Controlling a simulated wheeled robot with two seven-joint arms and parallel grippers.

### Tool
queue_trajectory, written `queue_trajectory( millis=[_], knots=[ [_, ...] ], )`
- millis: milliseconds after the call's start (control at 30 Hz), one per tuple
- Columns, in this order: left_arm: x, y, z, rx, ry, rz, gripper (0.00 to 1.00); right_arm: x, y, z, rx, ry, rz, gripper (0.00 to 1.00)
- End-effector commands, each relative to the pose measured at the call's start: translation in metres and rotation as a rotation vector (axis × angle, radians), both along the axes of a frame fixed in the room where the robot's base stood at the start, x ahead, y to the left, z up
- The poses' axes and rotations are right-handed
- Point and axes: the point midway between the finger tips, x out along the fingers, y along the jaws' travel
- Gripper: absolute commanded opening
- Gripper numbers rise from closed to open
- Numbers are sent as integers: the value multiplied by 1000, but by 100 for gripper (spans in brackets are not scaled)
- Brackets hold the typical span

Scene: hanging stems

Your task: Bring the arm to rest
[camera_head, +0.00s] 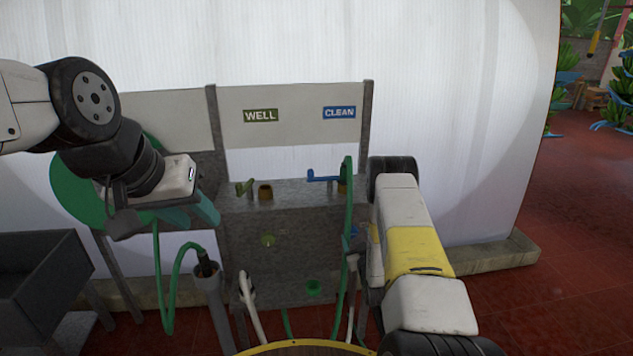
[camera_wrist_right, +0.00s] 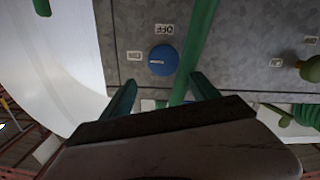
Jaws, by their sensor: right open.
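My right gripper (camera_wrist_right: 163,82) is open, its two teal fingers apart in the right wrist view. A green hose (camera_wrist_right: 196,50) runs between or just beyond the fingers; I cannot tell whether they touch it. A blue round knob (camera_wrist_right: 163,59) sits on the grey panel ahead, under an OFF label.
A green hose loops at left near a grey post (camera_head: 207,285). A dark trough (camera_head: 40,280) stands far left. Red floor is open at right.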

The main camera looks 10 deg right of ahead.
Motion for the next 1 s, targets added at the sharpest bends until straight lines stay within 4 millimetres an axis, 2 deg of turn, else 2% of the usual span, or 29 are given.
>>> queue_trajectory(
  millis=[33,200,333,467,567,700,767,867,1000],
  knots=[
    [0,0,0,0,0,0,36,13,-2,23,4,12,-7,69],
    [0,0,0,0,0,0,36,39,-7,93,41,117,-40,69],
    [0,0,0,0,0,0,36,43,-5,149,80,206,-58,69],
    [0,0,0,0,0,0,36,32,1,203,123,296,-69,69],
    [0,0,0,0,0,0,36,13,7,242,158,365,-72,69],
    [0,0,0,0,0,0,36,-25,20,292,205,462,-68,69],
    [0,0,0,0,0,0,36,-46,26,310,223,505,-64,69],
    [0,0,0,0,0,0,36,-87,36,339,252,576,-56,69],
    [0,0,0,0,0,0,36,-152,51,369,284,677,-38,69]
  ],
)
